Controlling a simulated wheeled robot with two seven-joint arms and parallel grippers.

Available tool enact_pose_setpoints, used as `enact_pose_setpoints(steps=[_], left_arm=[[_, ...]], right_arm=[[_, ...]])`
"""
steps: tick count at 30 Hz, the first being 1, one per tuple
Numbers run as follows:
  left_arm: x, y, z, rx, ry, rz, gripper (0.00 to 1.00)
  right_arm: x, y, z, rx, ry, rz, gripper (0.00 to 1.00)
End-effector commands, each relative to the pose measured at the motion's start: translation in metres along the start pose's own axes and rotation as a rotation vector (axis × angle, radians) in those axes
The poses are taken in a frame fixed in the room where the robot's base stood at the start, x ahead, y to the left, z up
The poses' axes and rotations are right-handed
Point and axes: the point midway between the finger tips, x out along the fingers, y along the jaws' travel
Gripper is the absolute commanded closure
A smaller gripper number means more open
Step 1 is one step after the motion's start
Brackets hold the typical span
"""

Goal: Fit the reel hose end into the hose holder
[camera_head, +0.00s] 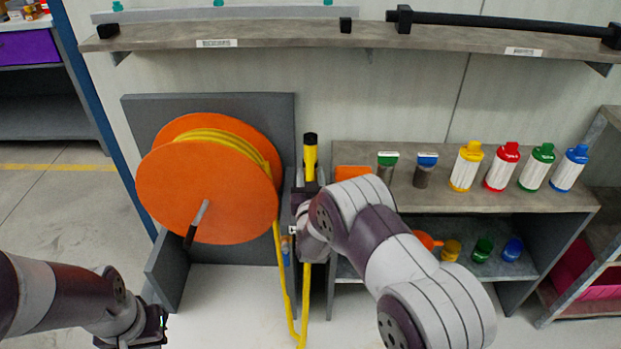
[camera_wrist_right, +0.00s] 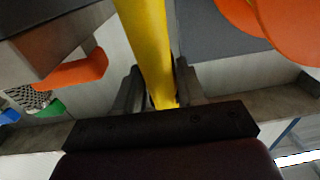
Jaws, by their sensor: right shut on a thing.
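The yellow hose end (camera_head: 310,160) with its black tip stands upright between the orange reel (camera_head: 215,195) and the shelf unit. My right gripper (camera_head: 308,192) is shut on it below the tip. In the right wrist view the yellow hose (camera_wrist_right: 146,35) passes between the two dark fingers of my right gripper (camera_wrist_right: 157,85). The hose hangs from the reel, bends low down and rises to my right gripper. I cannot clearly make out the hose holder; my gripper and arm cover part of that area. My left gripper (camera_head: 158,325) is at the lower left, away from the hose, its jaws unclear.
A shelf unit (camera_head: 500,207) to the right holds several coloured bottles and an orange piece (camera_head: 352,172) at its left end. A long wall shelf (camera_head: 280,37) runs above. The reel's grey backboard (camera_head: 285,110) stands left of the hose. Open floor lies at the left.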

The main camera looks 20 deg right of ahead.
Motion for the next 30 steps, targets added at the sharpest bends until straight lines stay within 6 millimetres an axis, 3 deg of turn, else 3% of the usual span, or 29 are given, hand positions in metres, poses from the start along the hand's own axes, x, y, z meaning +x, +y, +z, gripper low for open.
enact_pose_setpoints(steps=[11, 30], left_arm=[[0.002, 0.0, 0.0, 0.0, 0.0, 0.0, 1.0], [0.048, 0.0, 0.006, 0.0, 0.0, 0.0, 1.0]], right_arm=[[0.0, 0.0, 0.001, 0.0, 0.007, 0.002, 1.0], [-0.001, 0.0, 0.058, -0.001, 0.007, 0.001, 1.0]])
